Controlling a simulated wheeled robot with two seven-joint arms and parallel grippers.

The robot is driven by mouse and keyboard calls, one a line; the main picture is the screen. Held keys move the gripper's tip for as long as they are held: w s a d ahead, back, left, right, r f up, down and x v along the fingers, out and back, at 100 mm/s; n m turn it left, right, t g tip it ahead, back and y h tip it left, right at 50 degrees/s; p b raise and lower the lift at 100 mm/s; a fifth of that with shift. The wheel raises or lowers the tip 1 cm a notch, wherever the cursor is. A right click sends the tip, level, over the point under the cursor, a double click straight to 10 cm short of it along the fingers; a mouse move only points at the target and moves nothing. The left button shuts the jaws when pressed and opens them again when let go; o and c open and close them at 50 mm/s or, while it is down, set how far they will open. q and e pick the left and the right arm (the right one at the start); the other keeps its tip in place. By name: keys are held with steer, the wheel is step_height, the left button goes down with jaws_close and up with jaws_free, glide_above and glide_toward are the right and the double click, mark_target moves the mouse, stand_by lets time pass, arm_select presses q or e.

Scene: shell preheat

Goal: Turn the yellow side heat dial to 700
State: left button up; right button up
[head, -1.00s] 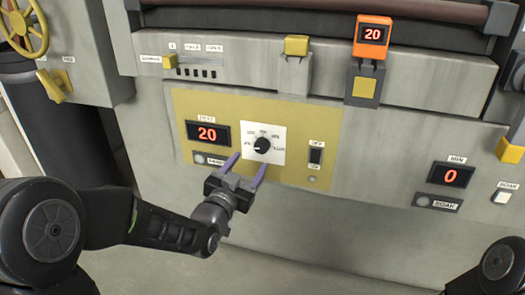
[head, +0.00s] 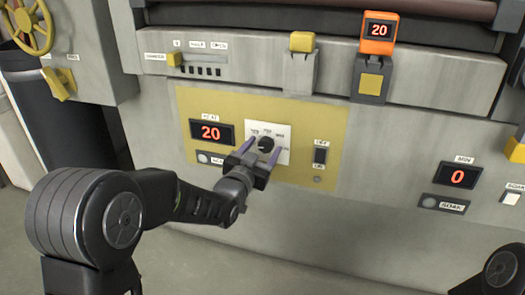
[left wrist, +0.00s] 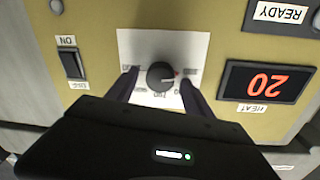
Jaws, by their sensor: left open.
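The heat dial (head: 265,144) is a black knob on a white scale card (head: 282,152), set in a yellow panel (head: 335,118). It also shows in the left wrist view (left wrist: 160,75), upside down, with a red pointer mark on its right side there. The HEAT display (head: 211,133) reads 20. My left gripper (head: 262,148) is open, with its purple fingers reaching to either side of the dial. In the left wrist view the fingertips (left wrist: 158,78) flank the knob with gaps visible on both sides. My right gripper is not seen.
A switch (head: 320,155) is right of the dial on the yellow panel. A MIN display (head: 457,176) reads 0 further right, above a SOAK label. An orange display (head: 379,30) above reads 20. A yellow handwheel (head: 30,28) is at the upper left.

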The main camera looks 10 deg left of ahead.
arm_select(q)
jaws_close()
stand_by(0.7)
